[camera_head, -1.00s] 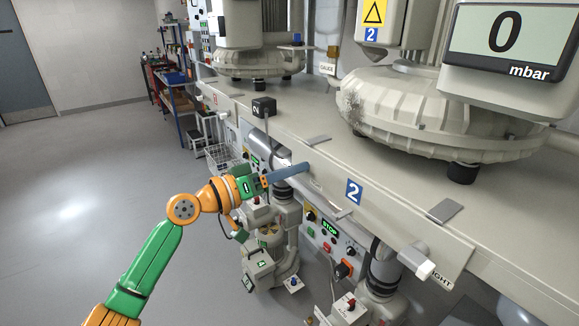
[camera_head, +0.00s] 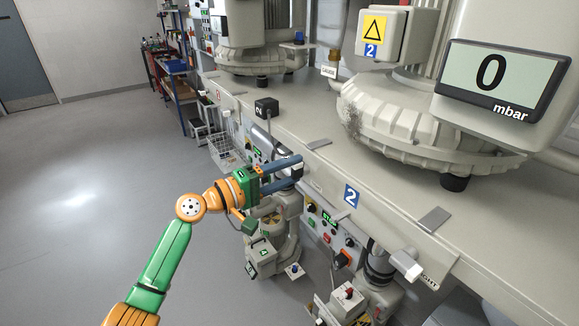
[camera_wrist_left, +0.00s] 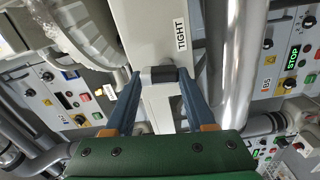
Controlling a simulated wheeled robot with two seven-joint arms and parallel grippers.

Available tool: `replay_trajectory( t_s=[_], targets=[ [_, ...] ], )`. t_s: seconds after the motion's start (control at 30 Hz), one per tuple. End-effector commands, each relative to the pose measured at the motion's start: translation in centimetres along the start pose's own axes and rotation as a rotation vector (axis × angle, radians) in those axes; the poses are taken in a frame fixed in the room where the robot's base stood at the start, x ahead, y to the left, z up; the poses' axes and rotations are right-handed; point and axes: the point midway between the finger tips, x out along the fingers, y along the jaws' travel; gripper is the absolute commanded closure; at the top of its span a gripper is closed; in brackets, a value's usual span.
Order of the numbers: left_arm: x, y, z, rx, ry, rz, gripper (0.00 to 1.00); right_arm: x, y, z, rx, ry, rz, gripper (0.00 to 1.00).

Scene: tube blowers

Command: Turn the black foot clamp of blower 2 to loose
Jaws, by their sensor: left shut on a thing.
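My left gripper (camera_head: 295,170) is at the front edge of the bench, with its two blue fingers pointing right. In the left wrist view, my left gripper (camera_wrist_left: 160,75) is shut on a short black-and-grey clamp handle (camera_wrist_left: 163,72), one fingertip at each end of it. A white TIGHT label (camera_wrist_left: 181,36) is just beyond the handle. In the head view, the fingers largely cover this clamp. Blower 2 (camera_head: 400,118) stands on the bench behind, with blue 2 plates on its box and on the bench front. My right gripper is not in view.
A second clamp with a pale handle (camera_head: 405,264) sticks out of the bench front farther right. Pipework and control panels (camera_head: 328,228) are below the edge. The floor (camera_head: 90,190) at left is clear.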

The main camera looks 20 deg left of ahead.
Motion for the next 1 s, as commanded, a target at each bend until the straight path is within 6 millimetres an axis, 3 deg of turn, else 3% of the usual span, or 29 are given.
replay_trajectory(
  t_s=[0.33, 0.87, 0.9, 1.0],
  targets=[
    [-0.02, 0.21, -0.22, -0.116, 0.004, 0.005, 1.0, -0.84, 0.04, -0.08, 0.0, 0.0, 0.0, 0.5],
    [-0.02, 0.12, -0.21, -0.136, 0.003, 0.005, 1.0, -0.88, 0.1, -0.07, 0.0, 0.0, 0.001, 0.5],
    [-0.02, 0.12, -0.21, -0.136, 0.003, 0.005, 0.37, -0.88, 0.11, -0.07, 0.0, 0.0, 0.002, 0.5],
    [-0.01, 0.09, -0.19, -0.135, 0.002, 0.004, 0.15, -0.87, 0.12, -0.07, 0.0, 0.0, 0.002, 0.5]
  ],
)
